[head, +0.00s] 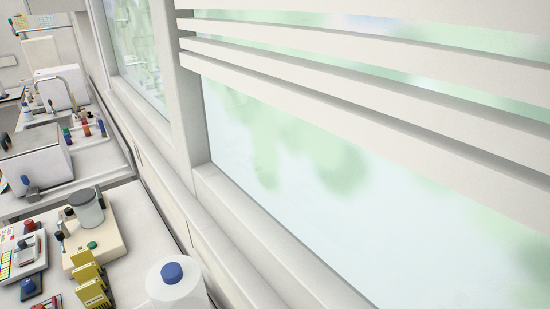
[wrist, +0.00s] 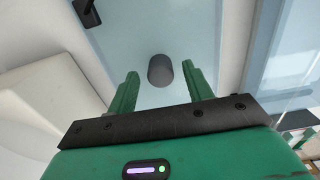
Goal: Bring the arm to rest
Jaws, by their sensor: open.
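My gripper (wrist: 160,73) shows only in the wrist view. Its two green fingers stand well apart, and it is open. A dark grey rounded object (wrist: 160,66) appears in the gap between the fingertips, against a pale blue surface (wrist: 150,25). Neither finger appears to touch it. I cannot tell how far beyond the fingers it lies. The arm and gripper are out of sight in the head view.
In the head view, a large window (head: 300,170) with white blind slats (head: 370,85) fills the right.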

